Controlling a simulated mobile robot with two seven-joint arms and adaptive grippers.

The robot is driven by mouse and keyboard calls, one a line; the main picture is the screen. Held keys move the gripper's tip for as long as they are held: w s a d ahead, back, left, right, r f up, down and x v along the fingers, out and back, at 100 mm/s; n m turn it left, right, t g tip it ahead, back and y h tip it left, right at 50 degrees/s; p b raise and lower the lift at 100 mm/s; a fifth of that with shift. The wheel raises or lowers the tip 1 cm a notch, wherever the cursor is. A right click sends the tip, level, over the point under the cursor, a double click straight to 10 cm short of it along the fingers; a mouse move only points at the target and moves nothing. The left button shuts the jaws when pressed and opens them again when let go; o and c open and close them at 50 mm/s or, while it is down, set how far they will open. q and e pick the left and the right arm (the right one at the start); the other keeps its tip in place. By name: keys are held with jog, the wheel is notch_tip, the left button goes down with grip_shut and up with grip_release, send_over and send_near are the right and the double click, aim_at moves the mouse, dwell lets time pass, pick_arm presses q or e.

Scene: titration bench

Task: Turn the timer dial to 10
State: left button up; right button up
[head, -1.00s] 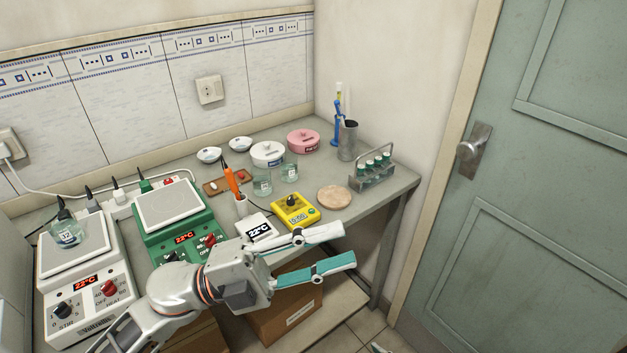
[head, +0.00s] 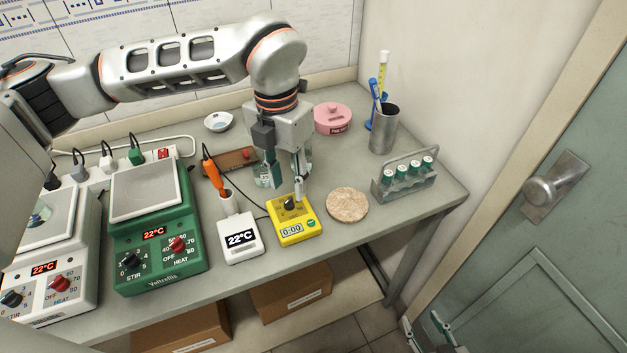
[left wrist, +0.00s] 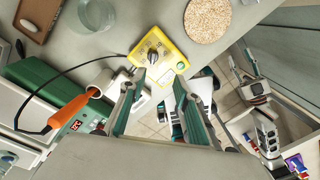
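The yellow timer (head: 294,231) lies on the bench near its front edge, with a black dial (head: 289,203) on top, a green button and a display reading 0:00. My left gripper (head: 285,190) points down above and behind the timer, one fingertip close over the dial. In the left wrist view its two fingers (left wrist: 159,80) are spread apart with nothing between them, and the timer's dial (left wrist: 153,56) lies just beyond the tips. Whether a finger touches the dial cannot be told. My right gripper (head: 427,330) is low at the bottom right, away from the bench, its fingers apart.
A white thermometer unit (head: 240,239) reading 22°C stands left of the timer, with an orange probe (head: 213,175) and cable. A round cork mat (head: 347,205) lies to the right, then a vial rack (head: 405,182). Glass beakers stand behind my left gripper.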

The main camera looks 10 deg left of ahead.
aim_at(287, 202)
pick_arm(q)
jog(key=shift+w+a+r, duration=0.25)
jog(key=shift+w+a, duration=0.15)
jog(key=shift+w, duration=0.2)
jog(key=shift+w+a+f, duration=0.1)
jog(key=shift+f, duration=0.05)
notch_tip(287, 202, down, 7)
jog(key=shift+f+p, duration=0.2)
jog(key=shift+p, duration=0.2)
grip_shut()
